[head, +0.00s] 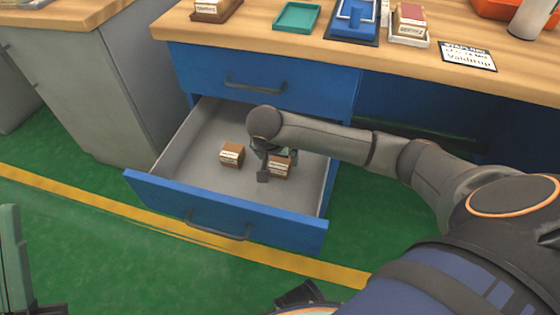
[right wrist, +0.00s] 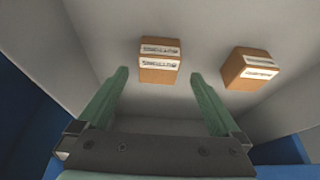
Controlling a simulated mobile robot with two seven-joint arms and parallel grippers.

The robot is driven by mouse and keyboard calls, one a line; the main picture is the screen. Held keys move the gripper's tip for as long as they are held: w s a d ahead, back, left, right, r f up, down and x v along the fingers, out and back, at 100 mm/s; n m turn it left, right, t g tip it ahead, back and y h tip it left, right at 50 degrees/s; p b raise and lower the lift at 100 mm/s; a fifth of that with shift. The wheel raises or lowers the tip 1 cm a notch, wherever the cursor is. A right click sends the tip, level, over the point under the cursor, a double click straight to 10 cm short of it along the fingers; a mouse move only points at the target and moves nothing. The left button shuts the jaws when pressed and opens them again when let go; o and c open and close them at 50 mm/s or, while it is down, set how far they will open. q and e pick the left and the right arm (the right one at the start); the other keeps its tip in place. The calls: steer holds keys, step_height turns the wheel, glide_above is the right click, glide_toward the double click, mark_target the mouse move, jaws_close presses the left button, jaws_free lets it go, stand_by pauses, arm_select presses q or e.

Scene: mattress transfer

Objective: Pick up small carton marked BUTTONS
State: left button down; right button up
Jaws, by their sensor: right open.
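Two small brown cartons with white labels lie in the open drawer (head: 200,140). The right carton (head: 280,165) is partly hidden by my right gripper (head: 266,162), which is over the drawer. One green finger of my left gripper (head: 14,258) shows at the lower left.
The drawer's blue front (head: 225,210) and grey side walls surround the cartons. The wooden worktop (head: 350,55) above holds a teal tray (head: 296,17), a blue tray (head: 353,20) and a carton on a stand (head: 409,22). A grey cabinet (head: 100,90) stands at the left.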

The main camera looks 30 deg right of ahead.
mark_target(280, 162)
steer(key=x, duration=0.1)
steer(key=b+x, duration=0.1)
steer(key=x, duration=0.1)
steer(key=shift+s+f, duration=0.15)
steer(key=shift+f, duration=0.15)
steer(key=shift+d+r, duration=0.1)
steer(key=shift+r, duration=0.05)
steer(key=c, duration=1.5)
